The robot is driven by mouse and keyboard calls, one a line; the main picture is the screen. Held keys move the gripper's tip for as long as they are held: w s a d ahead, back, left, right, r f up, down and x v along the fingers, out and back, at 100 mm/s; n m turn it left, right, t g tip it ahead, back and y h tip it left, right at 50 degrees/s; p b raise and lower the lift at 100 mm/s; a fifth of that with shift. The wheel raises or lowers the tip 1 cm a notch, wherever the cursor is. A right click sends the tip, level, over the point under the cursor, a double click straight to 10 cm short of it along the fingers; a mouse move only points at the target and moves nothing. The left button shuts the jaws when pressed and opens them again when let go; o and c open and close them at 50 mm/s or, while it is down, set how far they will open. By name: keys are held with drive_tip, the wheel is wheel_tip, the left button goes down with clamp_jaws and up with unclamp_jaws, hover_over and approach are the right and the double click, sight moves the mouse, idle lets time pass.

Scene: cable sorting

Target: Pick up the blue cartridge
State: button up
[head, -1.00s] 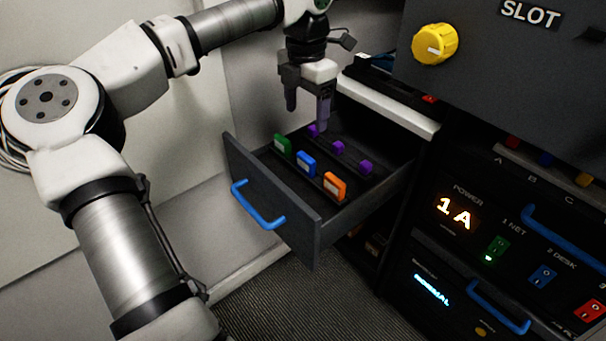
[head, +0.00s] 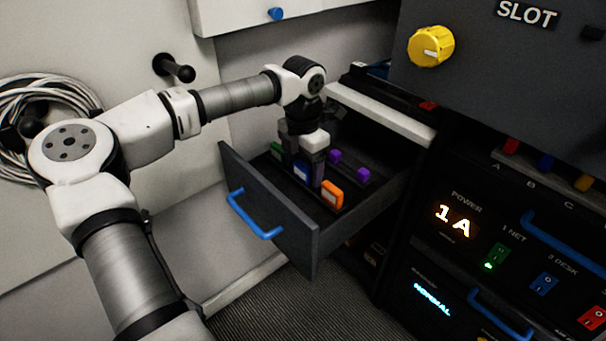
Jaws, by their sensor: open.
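The blue cartridge (head: 301,171) stands in the open drawer (head: 283,213), between a green cartridge (head: 276,150) and an orange cartridge (head: 332,195). My gripper (head: 308,172) is low in the drawer, pointing down, with its fingers at the blue cartridge. The fingers hide part of the cartridge. The jaws are open; I cannot tell whether they touch it.
Purple pieces (head: 363,174) stand in the drawer behind the row of cartridges. The drawer has a blue handle (head: 254,216) on its front. A dark panel with a yellow knob (head: 431,46) and switches is to the right. A coiled cable hangs at the left.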

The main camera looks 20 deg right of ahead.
drive_tip(key=shift+f, duration=0.3)
drive_tip(key=c, duration=1)
drive_tip(key=shift+r, duration=0.2)
drive_tip(key=shift+c, duration=0.2)
wheel_tip(320, 180, up, 19)
drive_tip(key=p, duration=0.2)
wheel_tip(320, 180, up, 4)
drive_tip(key=p, duration=0.4)
hover_over(303, 165)
drive_tip(key=shift+r, duration=0.15)
